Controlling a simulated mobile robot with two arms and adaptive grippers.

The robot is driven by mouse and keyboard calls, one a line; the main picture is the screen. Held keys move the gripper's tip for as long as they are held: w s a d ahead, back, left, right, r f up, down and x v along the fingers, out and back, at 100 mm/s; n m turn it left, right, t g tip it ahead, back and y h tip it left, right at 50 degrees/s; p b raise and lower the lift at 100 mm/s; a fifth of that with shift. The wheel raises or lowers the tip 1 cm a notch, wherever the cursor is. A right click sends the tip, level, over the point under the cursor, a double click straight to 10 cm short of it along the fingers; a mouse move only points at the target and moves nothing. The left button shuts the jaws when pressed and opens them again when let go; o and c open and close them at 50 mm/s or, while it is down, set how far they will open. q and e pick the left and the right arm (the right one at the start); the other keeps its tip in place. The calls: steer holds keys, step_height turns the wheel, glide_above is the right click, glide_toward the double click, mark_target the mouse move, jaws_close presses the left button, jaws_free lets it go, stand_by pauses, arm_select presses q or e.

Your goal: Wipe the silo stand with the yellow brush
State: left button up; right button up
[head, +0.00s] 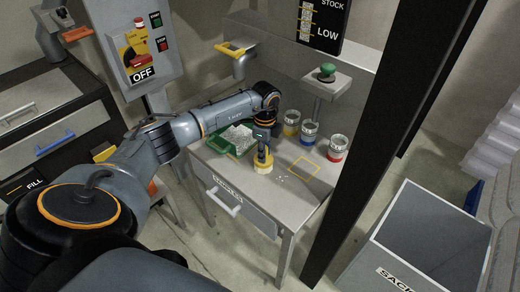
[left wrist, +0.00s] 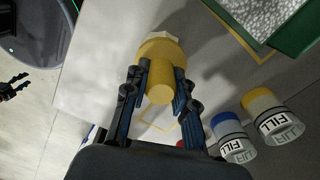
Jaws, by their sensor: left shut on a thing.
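My left gripper (head: 263,146) is shut on the handle of the yellow brush (head: 264,165), over the light grey top of the stand with a drawer (head: 262,205), which I take as the silo stand. The brush is upright at the near part of the top; I cannot tell whether it touches. In the left wrist view the yellow brush (left wrist: 160,82) sits between both fingers of the left gripper (left wrist: 160,88). Small pale crumbs (head: 281,174) lie right of the brush. A dark gripper, seemingly my right (left wrist: 15,87), shows with fingers apart and empty at the left edge of that view.
A green tray (head: 218,147) with pale bits lies left of the brush. Yellow (head: 291,124), blue (head: 309,133) and red (head: 337,148) banded cups stand along the back. A yellow square outline (head: 305,167) is clear. A dark post (head: 370,150) rises at right; a grey bin (head: 405,240) stands beyond.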

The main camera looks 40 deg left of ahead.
arm_select(q)
steer(key=shift+w, duration=0.25)
steer(key=w+b, duration=0.2)
steer(key=shift+w+d+f+b, duration=0.15)
steer(key=shift+w+f+b, duration=0.05)
steer(key=shift+w+b, duration=0.2)
steer(key=shift+w+r, duration=0.1)
steer(key=shift+w, duration=0.25)
steer(key=shift+r, duration=0.1)
step_height(320, 180, up, 6)
steer(key=p, duration=0.5)
step_height(320, 180, up, 3)
steer(key=p, duration=0.3)
